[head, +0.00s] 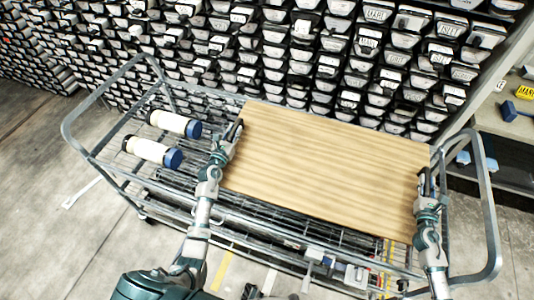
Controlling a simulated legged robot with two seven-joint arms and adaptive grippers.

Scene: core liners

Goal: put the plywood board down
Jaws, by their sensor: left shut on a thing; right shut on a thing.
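The plywood board (325,165) is a wide, light-brown rectangle with wood grain, seen in the head view over the right part of a grey metal cart (245,212). My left gripper (236,130) is shut on the board's left edge. My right gripper (424,178) is shut on its right edge. The board looks roughly level, and I cannot tell whether its underside touches the cart. It hides much of the cart deck beneath it.
Two white cylinders with blue ends, one farther back (172,123) and one nearer (150,152), lie on the cart's left part. A tall rack of labelled bins (330,60) stands behind. Shelves with a blue item (510,110) are at right. The floor at left is clear.

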